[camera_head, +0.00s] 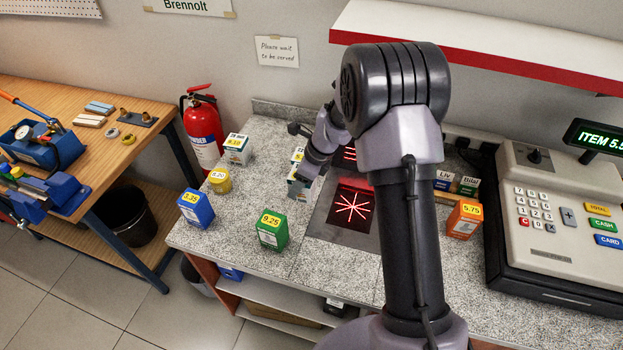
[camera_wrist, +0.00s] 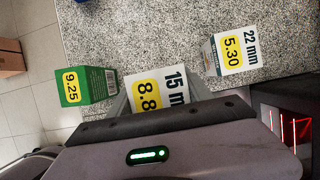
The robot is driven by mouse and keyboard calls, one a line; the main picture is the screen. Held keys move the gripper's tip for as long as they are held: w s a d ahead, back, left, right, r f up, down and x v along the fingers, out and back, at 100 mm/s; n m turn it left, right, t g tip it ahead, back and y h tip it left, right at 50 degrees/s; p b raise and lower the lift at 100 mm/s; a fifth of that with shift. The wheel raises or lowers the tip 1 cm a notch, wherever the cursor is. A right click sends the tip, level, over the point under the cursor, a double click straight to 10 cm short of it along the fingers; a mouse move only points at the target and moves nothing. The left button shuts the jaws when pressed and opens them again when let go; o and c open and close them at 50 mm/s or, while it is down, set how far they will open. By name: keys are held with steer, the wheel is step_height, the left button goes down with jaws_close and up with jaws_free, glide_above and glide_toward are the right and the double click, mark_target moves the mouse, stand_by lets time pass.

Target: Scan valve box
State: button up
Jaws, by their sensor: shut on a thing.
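My gripper (camera_head: 308,174) is low over the counter, just left of the scanner. It is shut on a white box (camera_wrist: 160,90) marked 15 mm with a yellow price label starting 8.8; the gripper hides its lower part. The scanner glass (camera_head: 352,208) glows with a red star of lines to the right of the box; more red lines show in the wrist view (camera_wrist: 290,130). I cannot read the word valve on any box.
A green 9.25 box (camera_head: 272,230), a blue 3.35 box (camera_head: 196,208), a yellow tub (camera_head: 220,181) and a white box (camera_head: 236,149) stand left. Another white box, 22 mm 5.30 (camera_wrist: 235,53), is close behind. An orange box (camera_head: 464,219) and the till (camera_head: 555,215) stand right.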

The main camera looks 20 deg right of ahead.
steer(key=d+f, duration=0.1)
steer(key=d, duration=0.1)
steer(key=s+d+f+b, duration=0.1)
steer(key=d, duration=0.1)
steer(key=d+b, duration=0.1)
steer(key=d, duration=0.1)
steer(key=shift+s+d+f, duration=0.2)
steer(key=shift+s+f, duration=0.2)
steer(key=s+d, duration=0.3)
steer(key=d, duration=0.2)
steer(key=s+d, duration=0.4)
steer(key=d, duration=0.1)
steer(key=s+d, duration=0.4)
steer(key=d, duration=0.2)
steer(key=shift+d+r, duration=0.1)
steer(key=shift+r, duration=0.1)
